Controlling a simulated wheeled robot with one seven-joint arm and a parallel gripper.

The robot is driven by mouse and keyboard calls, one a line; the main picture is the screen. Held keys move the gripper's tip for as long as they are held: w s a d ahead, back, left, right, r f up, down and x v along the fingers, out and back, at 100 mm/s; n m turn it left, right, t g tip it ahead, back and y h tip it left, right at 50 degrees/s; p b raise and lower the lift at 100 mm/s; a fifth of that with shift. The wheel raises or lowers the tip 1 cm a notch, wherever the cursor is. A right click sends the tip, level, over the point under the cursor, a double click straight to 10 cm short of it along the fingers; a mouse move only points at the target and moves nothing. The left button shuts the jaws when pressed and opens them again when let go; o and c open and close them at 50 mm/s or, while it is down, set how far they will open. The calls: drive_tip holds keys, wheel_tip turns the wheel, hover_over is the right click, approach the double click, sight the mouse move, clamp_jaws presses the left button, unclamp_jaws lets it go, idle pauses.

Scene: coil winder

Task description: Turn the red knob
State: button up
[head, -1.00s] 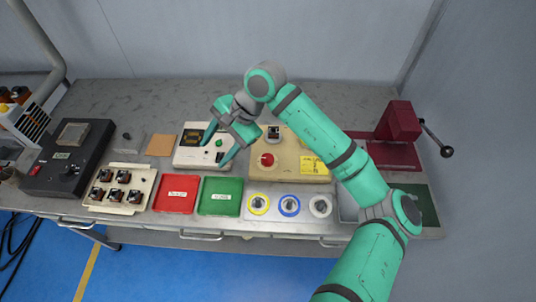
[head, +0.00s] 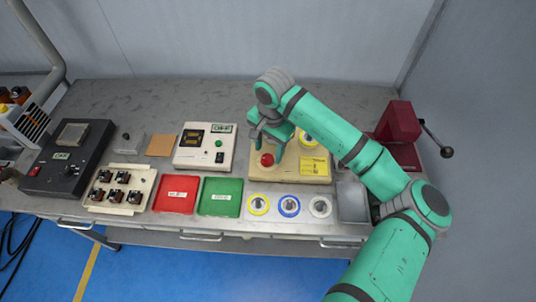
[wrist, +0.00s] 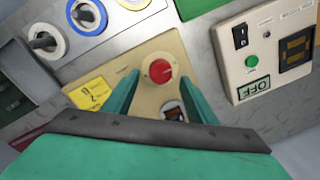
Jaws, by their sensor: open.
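The red knob (head: 267,160) sits on a beige box (head: 258,177) with a yellow label. In the wrist view the red knob (wrist: 160,71) shows between the two fingertips, with a pale pointer line on its top. My gripper (head: 271,148) is open and close above the beige box, beside the knob in the head view. In the wrist view my gripper (wrist: 129,82) has its green fingers apart, one on each side of the knob. I cannot tell whether either finger touches it.
A white meter box (head: 205,148) with a green button stands left of the beige box. Red (head: 176,194) and green (head: 220,197) trays lie in front. Yellow, blue and white ringed holders line the front right. A dark red press (head: 398,123) stands at the right.

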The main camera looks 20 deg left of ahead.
sight(268, 158)
drive_tip(key=shift+f, duration=1.7)
drive_tip(key=c, duration=1.1)
drive_tip(key=shift+o, duration=0.2)
